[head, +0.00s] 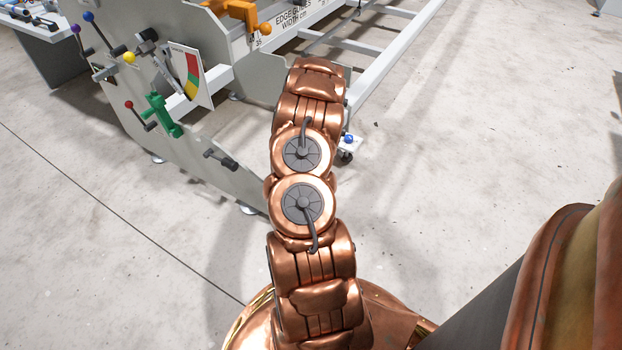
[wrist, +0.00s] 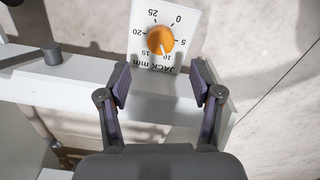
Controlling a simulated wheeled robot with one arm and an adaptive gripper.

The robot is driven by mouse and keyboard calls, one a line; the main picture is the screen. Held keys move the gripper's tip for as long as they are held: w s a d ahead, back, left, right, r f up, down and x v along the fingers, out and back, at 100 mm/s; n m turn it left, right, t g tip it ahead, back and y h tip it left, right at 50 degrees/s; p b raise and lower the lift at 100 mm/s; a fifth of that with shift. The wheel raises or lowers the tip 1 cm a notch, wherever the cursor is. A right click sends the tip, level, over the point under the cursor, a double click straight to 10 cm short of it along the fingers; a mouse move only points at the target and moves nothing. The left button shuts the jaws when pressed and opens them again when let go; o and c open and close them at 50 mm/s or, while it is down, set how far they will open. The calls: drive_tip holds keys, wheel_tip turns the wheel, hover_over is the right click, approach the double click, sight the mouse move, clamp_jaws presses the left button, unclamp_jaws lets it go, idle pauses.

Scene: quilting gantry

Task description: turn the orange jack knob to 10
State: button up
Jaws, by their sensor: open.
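The orange jack knob (wrist: 160,40) sits on a white dial plate (wrist: 137,58) marked "JACK mm" at the top middle of the wrist view. The scale reads upside down there, with numbers from 0 to 25. A pale mark on the knob's lower side points roughly toward 10; its exact reading is too small to tell. My gripper (wrist: 159,82) is open and empty. Its fingertips are apart, one to each side below the knob, not touching it. In the head view my arm hides the gripper, and I cannot make out the knob.
A white machine frame (head: 205,145) carries a green part (head: 160,115), ball-ended levers and a coloured gauge (head: 188,76). An orange part (head: 240,10) is on the rail behind. In the wrist view a grey handle (wrist: 50,54) sticks out at left. Open floor (head: 470,150) lies right.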

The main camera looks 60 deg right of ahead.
drive_tip(key=shift+r, duration=1.95)
drive_tip(key=w+a+r+y+p, duration=0.1)
drive_tip(key=w+a+r+p, duration=0.2)
drive_tip(key=a+r+p, duration=1)
drive_tip(key=w+a+r+p, duration=0.4)
drive_tip(key=a+r, duration=1)
drive_tip(key=r, duration=1)
drive_tip(key=s+a+r+m+g+p, duration=0.1)
drive_tip(key=s+a+r+p, duration=0.5)
drive_tip(key=r, duration=0.4)
drive_tip(key=s+a+r+p, duration=0.4)
drive_tip(key=a+r+p, duration=0.2)
drive_tip(key=a+r, duration=0.35)
drive_tip(key=s+a+r+m+p, duration=0.1)
drive_tip(key=s+a+r+p, duration=0.2)
drive_tip(key=s+r+p, duration=0.2)
drive_tip(key=s+a+r+m+h+p, duration=0.1)
drive_tip(key=s+a+r+p, duration=0.2)
drive_tip(key=s+r+p, duration=0.3)
drive_tip(key=s+r, duration=0.3)
drive_tip(key=s, duration=0.2)
drive_tip(key=shift+s+g, duration=0.3)
drive_tip(key=shift+g, duration=0.1)
